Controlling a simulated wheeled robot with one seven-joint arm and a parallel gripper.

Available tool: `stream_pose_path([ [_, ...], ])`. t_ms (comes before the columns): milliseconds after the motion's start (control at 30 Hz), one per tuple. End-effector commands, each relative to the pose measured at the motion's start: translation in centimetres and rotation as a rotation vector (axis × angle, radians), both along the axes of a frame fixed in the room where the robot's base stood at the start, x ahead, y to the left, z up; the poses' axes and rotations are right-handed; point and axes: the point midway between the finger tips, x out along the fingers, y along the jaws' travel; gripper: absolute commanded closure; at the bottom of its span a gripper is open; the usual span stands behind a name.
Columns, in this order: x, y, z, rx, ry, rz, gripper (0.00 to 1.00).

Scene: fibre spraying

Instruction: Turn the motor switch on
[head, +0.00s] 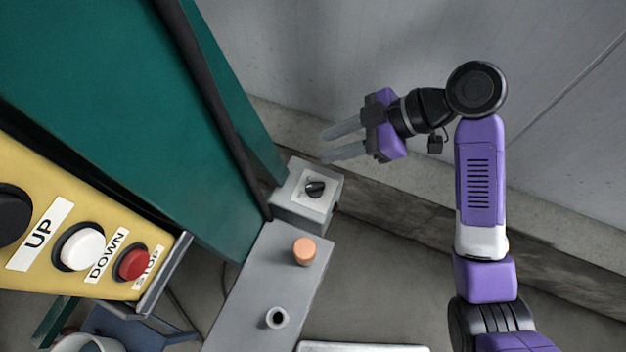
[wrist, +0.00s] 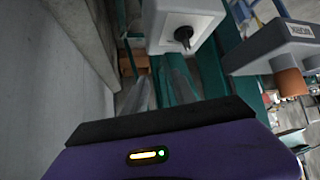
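The motor switch (head: 315,189) is a black rotary knob on a white plate, set on a small grey box (head: 337,190) beside the green machine. In the wrist view the knob (wrist: 184,36) shows on the grey box, ahead of and above my fingers. My gripper (head: 325,145) is up and slightly right of the box in the head view, with its two pale, see-through fingers pointing left. The fingers are apart with nothing between them, and they do not touch the knob. The knob's exact setting is hard to read.
A grey panel (head: 262,285) with an orange button (head: 304,251) and a ring-shaped fitting (head: 277,318) adjoins the switch box. A yellow control box (head: 120,220) with UP, DOWN and STOP buttons is at the left. A concrete wall (head: 400,50) stands behind my arm.

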Motion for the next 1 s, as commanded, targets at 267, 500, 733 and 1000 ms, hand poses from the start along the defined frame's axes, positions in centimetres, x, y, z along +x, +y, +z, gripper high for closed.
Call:
stream_pose_path([
  [267, -3.8, -1.5, -0.7, -0.061, 0.024, 0.262, 0.67],
  [500, -4.4, 0.1, -2.4, -0.061, 0.026, 0.268, 0.67],
  [733, -4.8, 1.9, -4.3, -0.061, 0.025, 0.265, 0.67],
  [1000, -5.2, 3.5, -5.9, -0.062, 0.026, 0.261, 0.67],
])
